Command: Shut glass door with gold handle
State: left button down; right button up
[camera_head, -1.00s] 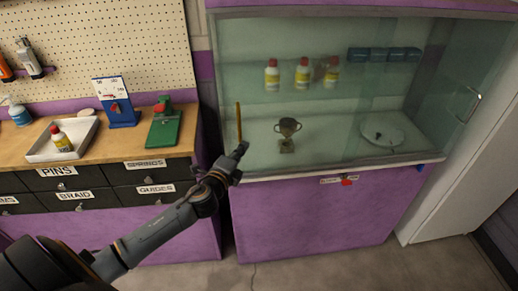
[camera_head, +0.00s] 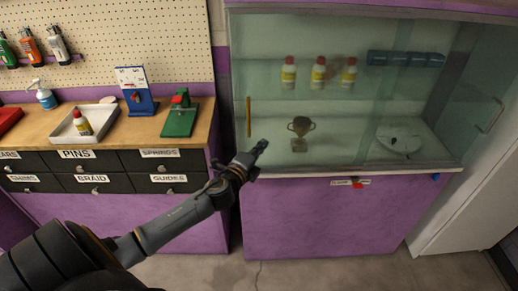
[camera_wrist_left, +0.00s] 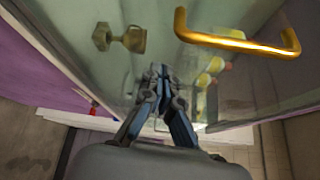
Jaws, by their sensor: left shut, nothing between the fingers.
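The gold handle (camera_head: 248,117) is an upright bar at the left edge of the glass door (camera_head: 341,125) on the purple display cabinet. It also shows large in the left wrist view (camera_wrist_left: 235,42), where it looks apart from my fingers. My left gripper (camera_head: 260,147) is shut and empty, just below and right of the handle in the head view, in front of the cabinet's lower glass. Its closed fingertips also show in the left wrist view (camera_wrist_left: 160,73). How far the door stands open is hard to tell. My right gripper is out of view.
A silver handle (camera_head: 491,115) is at the right. A wooden workbench (camera_head: 118,126) with drawers stands left. The floor in front is clear.

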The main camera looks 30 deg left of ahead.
pick_arm(q)
jog(key=s+d+b, duration=0.2)
jog(key=s, duration=0.8)
jog(key=s+a+f+n+g, duration=0.1)
jog(key=s+f+n+g, duration=0.25)
jog(key=f, duration=0.85)
jog(key=s+a+f+n+g, duration=0.15)
jog(key=s+f, duration=0.25)
jog(key=f, duration=0.7)
jog(key=s+a+f+n+g, duration=0.1)
jog(key=s+f+n+g, duration=0.3)
jog(key=f, duration=0.8)
jog(key=s+d+f+n+g, duration=0.2)
jog(key=s+d+f, duration=0.3)
jog(key=s, duration=0.5)
jog(key=s+d+f+n+g+h, duration=0.1)
jog(key=s+d+f+n+g, duration=0.1)
jog(key=s+d+f, duration=0.3)
jog(key=s+d+f+n+g, duration=0.3)
jog(key=s+d+f, duration=0.2)
jog(key=s+f, duration=0.6)
jog(key=s, duration=0.4)
jog(key=shift+d+h, duration=0.25)
jog(key=shift+h, duration=0.15)
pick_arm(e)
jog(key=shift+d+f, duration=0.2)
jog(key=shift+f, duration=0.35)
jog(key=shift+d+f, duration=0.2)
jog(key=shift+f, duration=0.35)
